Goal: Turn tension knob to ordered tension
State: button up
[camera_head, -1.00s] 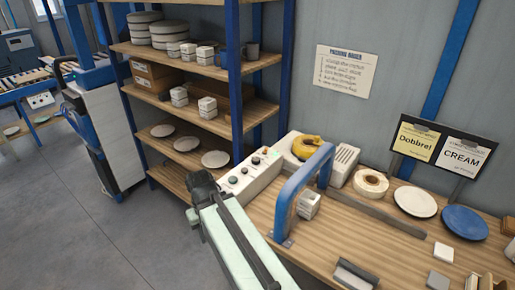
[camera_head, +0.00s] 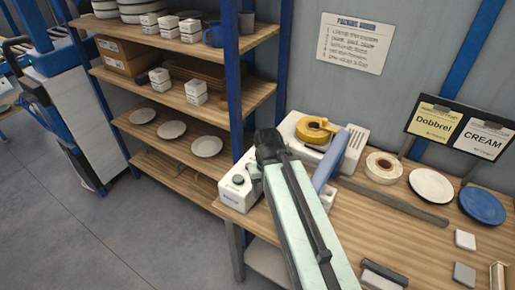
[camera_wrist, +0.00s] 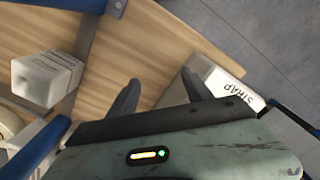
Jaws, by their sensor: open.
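The white control box (camera_head: 236,190) stands at the left end of the wooden bench, partly hidden by my arm. A dark round knob (camera_head: 238,180) shows on its visible left part; I cannot tell whether it is the tension knob. My gripper's end of the arm is over the box in the head view, with its fingers hidden there. In the wrist view my gripper (camera_wrist: 160,92) is open and empty, its two dark fingers apart. A white box corner lettered "STRAP" (camera_wrist: 222,84) lies beside the right finger. No knob shows in that view.
A blue arch (camera_head: 328,158) stands on the bench, partly behind my arm. A white labelled block (camera_wrist: 47,77) sits left in the wrist view. Signs reading "Dobbrel" (camera_head: 437,122) and "CREAM" (camera_head: 485,136) stand at the right.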

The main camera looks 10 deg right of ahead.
jog(key=w+d+r+n+p, duration=0.15)
jog(key=w+r+p, duration=0.35)
jog(key=r+p, duration=0.65)
jog(key=w+n, duration=0.2)
jog(key=w, duration=0.2)
jog(key=w+n, duration=0.3)
jog(key=w, duration=0.1)
jog(key=w+n, duration=0.2)
jog(key=w, duration=0.2)
jog(key=shift+w+d+b, duration=0.35)
jog(key=shift+w+b, duration=0.05)
jog(key=shift+w+n, duration=0.15)
jog(key=shift+n, duration=0.2)
notch_tip(320, 180, down, 8)
jog(key=b, duration=0.8)
